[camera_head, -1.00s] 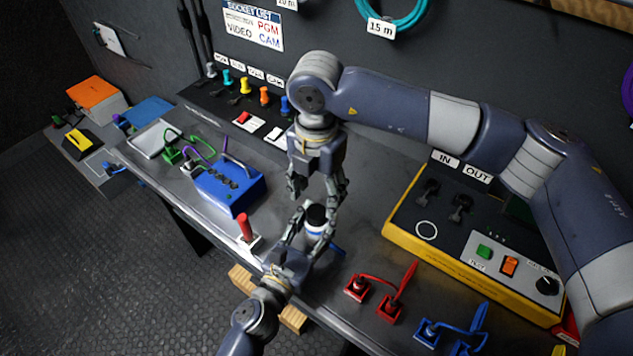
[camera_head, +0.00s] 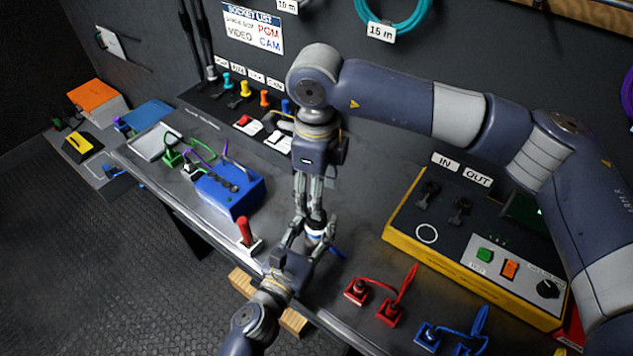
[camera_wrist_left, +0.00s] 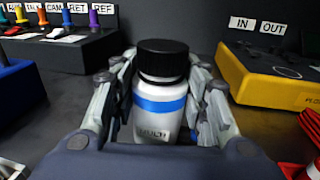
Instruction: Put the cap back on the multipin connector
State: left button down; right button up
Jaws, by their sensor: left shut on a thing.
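The multipin connector (camera_wrist_left: 160,108) is a white upright cylinder with a blue band and lettering reading MULTI. A ribbed black top, looking like a cap (camera_wrist_left: 162,58), sits on it in the left wrist view. My left gripper (camera_head: 308,240) is shut around the white body, fingers on both sides; a bit of the connector (camera_head: 317,229) shows in the head view. My right gripper (camera_head: 312,212) points down over it and hides the black top there.
A blue box (camera_head: 230,190) and a red-handled plug (camera_head: 245,232) stand left. Red plugs (camera_head: 385,298) and blue plugs (camera_head: 450,330) lie right of the grippers. A yellow-edged IN/OUT panel (camera_head: 480,245) is behind them. The bench's front edge is close to my left arm.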

aim_at(316, 230)
jog(key=n, duration=0.5)
jog(key=shift+r, duration=0.2)
jog(key=n, duration=0.7)
jog(key=shift+r, duration=0.25)
jog(key=n, duration=0.5)
jog(key=shift+r, duration=0.2)
jog(key=n, duration=0.6)
jog(key=shift+r+n, duration=0.2)
jog(key=shift+n, duration=0.2)
jog(key=shift+f, duration=0.1)
jog(key=shift+f, duration=3.9)
jog(key=shift+c, duration=0.5)
